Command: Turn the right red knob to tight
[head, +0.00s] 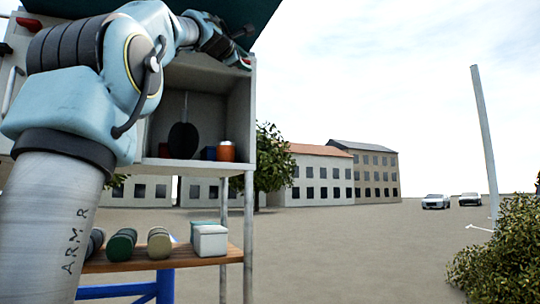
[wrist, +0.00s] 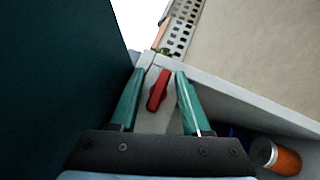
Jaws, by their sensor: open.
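The right red knob (wrist: 158,91) is an elongated red handle on the pale edge of the cabinet. It lies slightly slanted in the wrist view. In the head view only a small bit of red (head: 246,62) shows at the cabinet's upper right corner, beside my gripper (head: 238,52). In the wrist view my gripper (wrist: 159,73) is open, with one green finger on each side of the knob. Gaps show between both fingers and the knob. I cannot tell how deep the fingertips reach around it. Another red handle (head: 28,24) is at the upper left.
A dark teal panel (wrist: 50,80) rises close on the left of my gripper. The cabinet's open compartment (head: 240,110) holds an orange container (head: 226,151) and a dark round object (head: 183,140). Rolls and a white box (head: 210,240) stand on a wooden shelf below.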

